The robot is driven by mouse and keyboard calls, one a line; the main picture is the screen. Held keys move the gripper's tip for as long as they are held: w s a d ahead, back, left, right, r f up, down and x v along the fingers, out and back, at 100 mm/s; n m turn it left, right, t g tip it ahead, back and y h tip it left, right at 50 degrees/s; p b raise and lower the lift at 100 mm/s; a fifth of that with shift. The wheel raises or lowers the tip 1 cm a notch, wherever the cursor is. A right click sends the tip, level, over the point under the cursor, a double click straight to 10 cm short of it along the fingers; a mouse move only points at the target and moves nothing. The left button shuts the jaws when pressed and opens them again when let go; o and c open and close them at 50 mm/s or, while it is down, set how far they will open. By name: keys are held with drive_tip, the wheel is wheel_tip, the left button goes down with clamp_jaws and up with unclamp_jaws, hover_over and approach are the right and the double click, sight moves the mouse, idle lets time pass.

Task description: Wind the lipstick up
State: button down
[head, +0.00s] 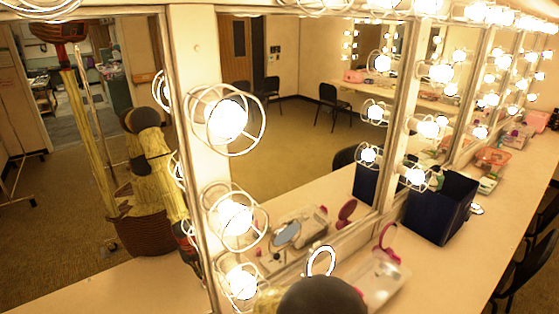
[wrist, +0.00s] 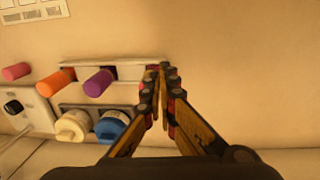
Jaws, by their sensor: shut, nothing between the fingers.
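In the wrist view my gripper (wrist: 161,70) is shut, with its two yellow-and-black fingers meeting at the tips and nothing held. Just left of it are stick-like cylinders: a purple one (wrist: 99,83), an orange one (wrist: 56,82) and a pink one (wrist: 16,72). I cannot tell which, if any, is the lipstick. A little red-pink shows beside the fingers, mostly hidden by them. In the head view the gripper's fingers cannot be made out; a dark round part of my arm covers the bottom centre.
A grey holder (wrist: 130,73) stands beside the fingers. Nearer are a cream-capped bottle (wrist: 72,126) and a blue-capped one (wrist: 112,126). In the head view a clear tray (head: 378,285), a pink hand mirror (head: 388,238) and a dark blue box (head: 440,208) stand along the counter, below lit mirrors.

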drive_tip(key=r+p, duration=0.1)
drive_tip(key=r, duration=0.1)
drive_tip(key=r+p, duration=0.1)
drive_tip(key=r, duration=0.1)
drive_tip(key=r+p, duration=0.1)
drive_tip(key=r, duration=0.1)
drive_tip(key=shift+w+d+p, duration=0.3)
drive_tip(key=shift+d+p, duration=0.05)
drive_tip(key=shift+f, duration=0.1)
